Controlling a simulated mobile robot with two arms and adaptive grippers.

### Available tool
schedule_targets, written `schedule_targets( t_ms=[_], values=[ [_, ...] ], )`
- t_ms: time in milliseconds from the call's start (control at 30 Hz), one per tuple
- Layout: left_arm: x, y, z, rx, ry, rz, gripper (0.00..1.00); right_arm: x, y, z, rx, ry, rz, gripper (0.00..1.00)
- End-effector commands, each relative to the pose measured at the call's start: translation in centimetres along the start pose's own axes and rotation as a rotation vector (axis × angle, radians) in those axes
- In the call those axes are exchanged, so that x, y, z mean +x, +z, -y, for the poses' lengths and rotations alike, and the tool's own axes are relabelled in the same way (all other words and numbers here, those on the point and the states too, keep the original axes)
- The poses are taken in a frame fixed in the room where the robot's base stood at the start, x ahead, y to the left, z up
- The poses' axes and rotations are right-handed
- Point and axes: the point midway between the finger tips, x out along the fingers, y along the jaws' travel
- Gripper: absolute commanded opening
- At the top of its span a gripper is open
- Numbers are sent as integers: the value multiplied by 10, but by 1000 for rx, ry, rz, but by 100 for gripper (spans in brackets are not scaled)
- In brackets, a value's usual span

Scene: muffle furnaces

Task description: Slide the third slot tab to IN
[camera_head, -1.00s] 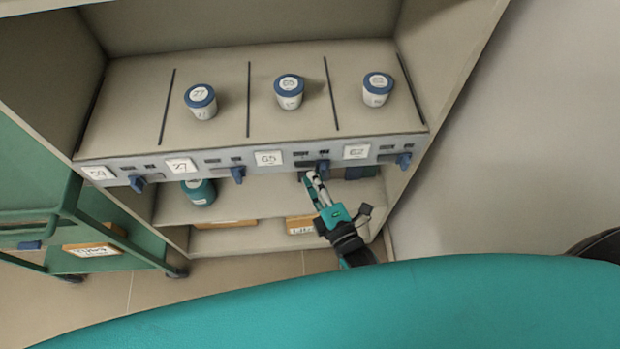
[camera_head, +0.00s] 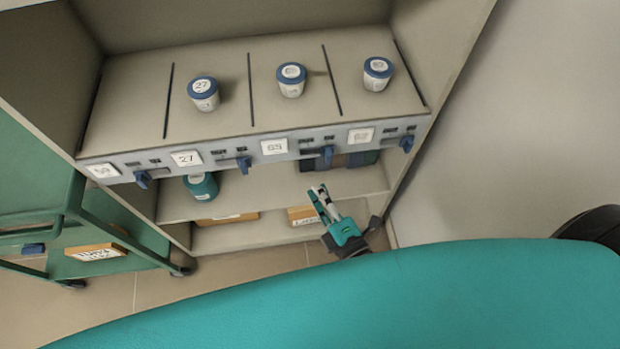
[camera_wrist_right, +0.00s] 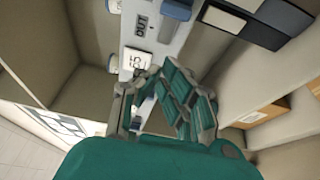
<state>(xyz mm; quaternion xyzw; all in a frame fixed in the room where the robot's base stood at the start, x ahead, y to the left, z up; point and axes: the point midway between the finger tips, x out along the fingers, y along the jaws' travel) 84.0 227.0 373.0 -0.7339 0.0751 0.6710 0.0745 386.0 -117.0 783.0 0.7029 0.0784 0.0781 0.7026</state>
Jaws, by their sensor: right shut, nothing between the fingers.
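The third slot's blue tab (camera_head: 328,155) hangs from the grey front strip (camera_head: 215,157), right of the label 65 (camera_head: 274,147). It sits under the right one of that slot's two small dark windows; their words are unreadable in the head view. In the right wrist view, a blue tab (camera_wrist_right: 176,9) shows at the top edge near the label 65 (camera_wrist_right: 136,61). My right gripper (camera_head: 318,190) is shut and empty, below and apart from the third tab, in front of the lower shelf. My left gripper is not in view.
Other blue tabs hang at the first (camera_head: 142,179), second (camera_head: 243,165) and fourth (camera_head: 407,144) slots. Blue-lidded jars (camera_head: 203,94) stand on the upper shelf. A teal jar (camera_head: 201,186) and dark blocks (camera_head: 350,161) are below. A green cart (camera_head: 40,195) stands left.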

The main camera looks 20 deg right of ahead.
Motion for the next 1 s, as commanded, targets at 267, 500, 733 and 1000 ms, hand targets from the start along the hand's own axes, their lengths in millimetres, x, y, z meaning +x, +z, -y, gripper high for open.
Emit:
schedule_targets(
  t_ms=[267, 500, 733, 1000],
  values=[
    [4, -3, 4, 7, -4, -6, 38, -26, 0, 0, 0, 1, -1, 0],
    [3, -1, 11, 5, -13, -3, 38, -27, 0, 0, 0, 1, -1, 0],
    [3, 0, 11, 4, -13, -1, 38, -27, 0, 0, 0, 1, 0, 0],
    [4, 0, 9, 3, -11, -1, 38, -29, -1, 24, 60, -58, -2, 0]
  ],
)
